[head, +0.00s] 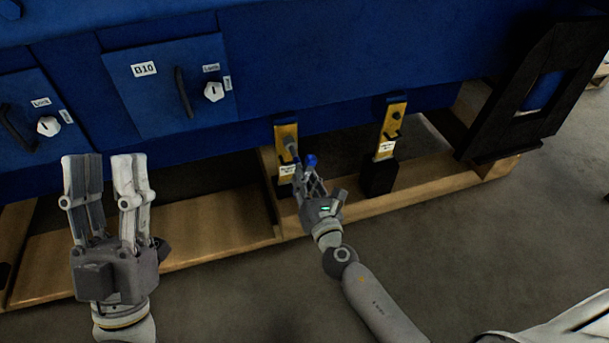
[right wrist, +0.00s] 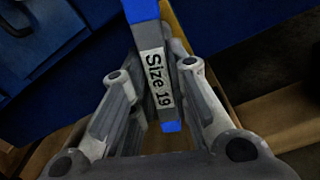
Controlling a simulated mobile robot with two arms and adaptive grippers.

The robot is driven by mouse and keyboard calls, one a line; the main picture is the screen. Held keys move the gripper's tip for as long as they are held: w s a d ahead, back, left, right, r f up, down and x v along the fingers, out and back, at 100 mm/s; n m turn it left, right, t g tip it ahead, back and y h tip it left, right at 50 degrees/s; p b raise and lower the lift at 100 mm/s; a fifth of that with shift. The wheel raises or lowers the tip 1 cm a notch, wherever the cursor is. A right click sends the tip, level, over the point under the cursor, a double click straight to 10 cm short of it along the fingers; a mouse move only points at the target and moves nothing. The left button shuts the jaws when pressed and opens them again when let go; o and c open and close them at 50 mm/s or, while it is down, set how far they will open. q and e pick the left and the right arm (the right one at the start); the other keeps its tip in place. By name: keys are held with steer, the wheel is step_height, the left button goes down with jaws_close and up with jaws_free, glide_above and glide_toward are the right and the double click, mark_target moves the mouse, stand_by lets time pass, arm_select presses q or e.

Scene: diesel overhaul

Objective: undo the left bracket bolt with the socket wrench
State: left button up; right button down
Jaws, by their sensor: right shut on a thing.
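The socket wrench (right wrist: 156,75) is grey and blue with a "Size 19" label. My right gripper (head: 313,184) is shut on it, at the left bracket. In the head view its blue end (head: 311,160) shows between the fingers, and a grey part reaches toward the left bracket. The left bracket (head: 287,150) is a yellow upright plate with a white label under the blue engine. Its bolt is hidden or too small to tell apart from the wrench end. My left gripper (head: 104,190) is open and empty at the far left, in front of the engine.
The right yellow bracket (head: 391,130) stands on a black block (head: 379,177). A wooden beam (head: 430,182) runs below the engine (head: 330,50). Panels with handles and locks are on the left, and a black frame (head: 530,95) is at right. The floor in front is clear.

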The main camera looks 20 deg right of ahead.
steer(key=n+p, duration=0.2)
steer(key=n, duration=0.2)
steer(key=shift+r, duration=0.2)
steer(key=n+p, duration=0.1)
steer(key=n, duration=0.1)
steer(key=shift+n, duration=0.4)
steer(key=shift+f, duration=0.15)
arm_select(q)
steer(key=w+f+g+y, duration=0.3)
steer(key=w+f+g, duration=0.3)
steer(key=f, duration=0.8)
steer(key=g, duration=0.3)
steer(key=shift+a+f+g+y, duration=0.25)
steer(key=shift+g+y, duration=0.05)
